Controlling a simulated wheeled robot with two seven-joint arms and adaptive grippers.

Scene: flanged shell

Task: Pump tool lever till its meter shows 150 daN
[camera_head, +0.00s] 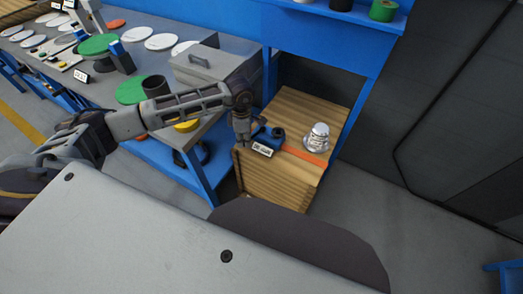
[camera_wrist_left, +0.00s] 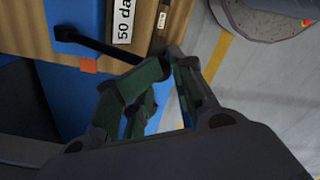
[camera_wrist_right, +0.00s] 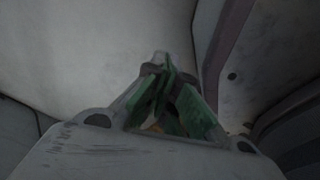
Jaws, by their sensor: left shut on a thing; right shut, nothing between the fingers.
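The blue tool (camera_head: 273,137) lies on a wooden-topped block, with a white plate (camera_head: 262,149) at its front. In the left wrist view the plate (camera_wrist_left: 122,18) shows "50 da", cut off by the frame's top edge. A black lever (camera_wrist_left: 95,45) runs beside it to the left fingertips. My left gripper (camera_head: 240,132) points down at the tool's left side. It also shows in the left wrist view (camera_wrist_left: 172,58), shut on the lever's end; the contact is partly hidden. My right gripper (camera_wrist_right: 160,68) is shut and empty, in front of a pale surface.
A grey workbench (camera_head: 225,88) with discs and a lidded box (camera_head: 205,65) stands to the left. A blue shelf frame (camera_head: 320,42) rises behind.

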